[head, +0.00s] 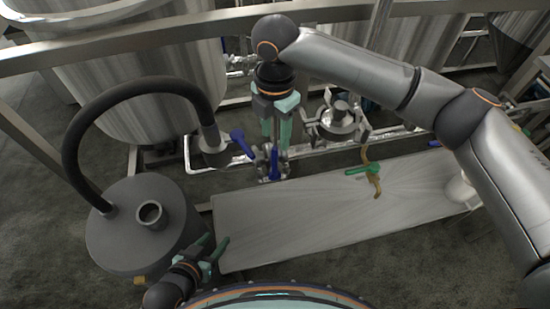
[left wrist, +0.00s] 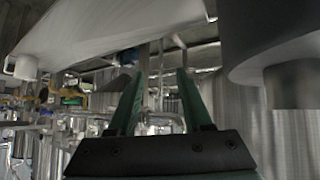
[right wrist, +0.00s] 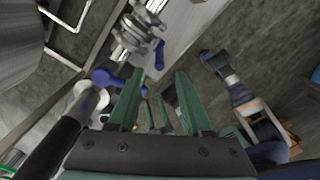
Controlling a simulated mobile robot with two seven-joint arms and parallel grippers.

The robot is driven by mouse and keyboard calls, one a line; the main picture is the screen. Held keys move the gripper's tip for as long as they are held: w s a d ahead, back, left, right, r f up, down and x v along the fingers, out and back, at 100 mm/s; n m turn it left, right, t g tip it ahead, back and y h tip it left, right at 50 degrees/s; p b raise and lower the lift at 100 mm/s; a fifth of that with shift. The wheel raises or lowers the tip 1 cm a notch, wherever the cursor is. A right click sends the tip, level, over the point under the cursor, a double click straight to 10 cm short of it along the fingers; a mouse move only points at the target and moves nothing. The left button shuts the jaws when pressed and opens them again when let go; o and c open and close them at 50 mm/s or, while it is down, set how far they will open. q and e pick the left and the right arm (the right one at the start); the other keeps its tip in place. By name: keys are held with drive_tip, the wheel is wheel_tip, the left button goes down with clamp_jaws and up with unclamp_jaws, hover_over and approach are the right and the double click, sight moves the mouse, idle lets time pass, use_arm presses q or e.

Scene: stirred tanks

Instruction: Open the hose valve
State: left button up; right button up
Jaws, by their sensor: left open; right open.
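The black hose (head: 135,82) arches from the grey round vessel (head: 135,240) to a grey end piece (head: 210,148). A blue lever (head: 242,143) sits beside that end; it also shows in the right wrist view (right wrist: 107,78). A second blue lever (head: 274,163) is on metal pipe fittings; it shows at the top of the right wrist view (right wrist: 158,54). My right gripper (head: 279,140) is open, pointing down above the fittings, close to both levers. Its fingers hide part of the fittings; I cannot tell whether it touches either lever. My left gripper (head: 220,248) is open and empty near the table's left end.
A grey table (head: 300,225) fills the middle. Green and yellow handles (head: 365,171) stand at its back edge. A metal clamped fitting (head: 338,122) is right of my right gripper. Large steel tanks (head: 150,90) and rails stand behind. Dark floor is free at the lower right.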

drive_tip(key=b, duration=0.1)
hover_over(275, 176)
drive_tip(key=f, duration=1)
drive_tip(key=shift+w+f, duration=0.1)
drive_tip(key=shift+w, duration=0.3)
clamp_jaws()
idle(0.6)
